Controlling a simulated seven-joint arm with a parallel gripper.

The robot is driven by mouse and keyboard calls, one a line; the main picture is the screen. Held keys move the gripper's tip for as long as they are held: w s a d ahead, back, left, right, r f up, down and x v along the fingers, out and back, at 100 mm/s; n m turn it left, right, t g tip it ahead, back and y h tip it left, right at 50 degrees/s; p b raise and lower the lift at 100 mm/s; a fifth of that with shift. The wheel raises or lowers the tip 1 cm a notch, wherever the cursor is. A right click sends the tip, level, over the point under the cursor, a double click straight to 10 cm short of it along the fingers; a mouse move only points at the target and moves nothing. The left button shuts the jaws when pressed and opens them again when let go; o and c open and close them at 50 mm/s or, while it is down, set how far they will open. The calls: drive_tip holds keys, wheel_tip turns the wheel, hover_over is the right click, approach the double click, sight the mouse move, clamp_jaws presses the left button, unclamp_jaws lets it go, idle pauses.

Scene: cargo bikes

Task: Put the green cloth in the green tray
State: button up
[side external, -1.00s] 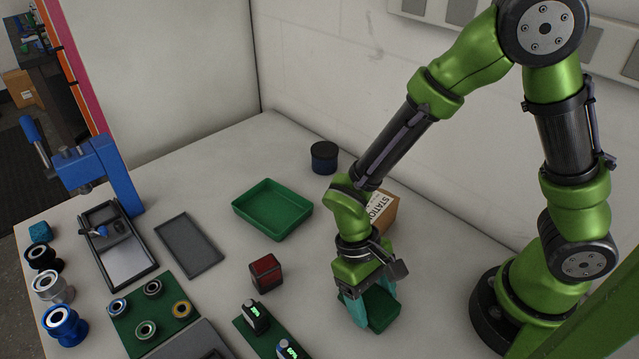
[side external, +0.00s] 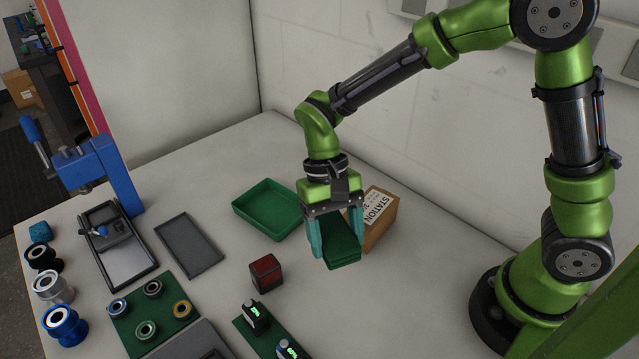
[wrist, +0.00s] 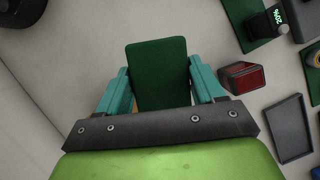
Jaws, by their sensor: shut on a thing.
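The green cloth (side external: 342,245) is a folded dark green block held between the teal fingers of my gripper (side external: 335,235). In the wrist view the cloth (wrist: 158,75) sits between both fingers of my gripper (wrist: 160,92), which are shut on it. The cloth is raised above the table. The green tray (side external: 250,218) is an empty shallow rectangular tray on the table, left of and behind my gripper in the side view. Its right end is partly covered by my gripper. The tray does not show in the wrist view.
A cardboard box marked STATION (side external: 383,235) stands close to the right of my gripper. A dark red block (side external: 266,273) stands in front of the tray. A grey tray (side external: 190,245) lies to its left. The front right of the table is clear.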

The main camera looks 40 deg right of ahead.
drive_tip(key=w+d+m+t+y, duration=0.25)
drive_tip(key=w+m, duration=0.65)
drive_tip(key=w, duration=0.8)
wheel_tip(320, 180, up, 3)
drive_tip(key=m+t, duration=0.2)
drive_tip(key=m, duration=0.3)
hover_over(265, 217)
drive_tip(key=d, duration=0.2)
drive_tip(key=f, duration=1)
drive_tip(key=shift+a, duration=0.25)
drive_tip(key=shift+f, duration=0.1)
drive_tip(key=shift+f, duration=0.5)
drive_tip(key=o, duration=1)
drive_tip(key=shift+r, duration=0.1)
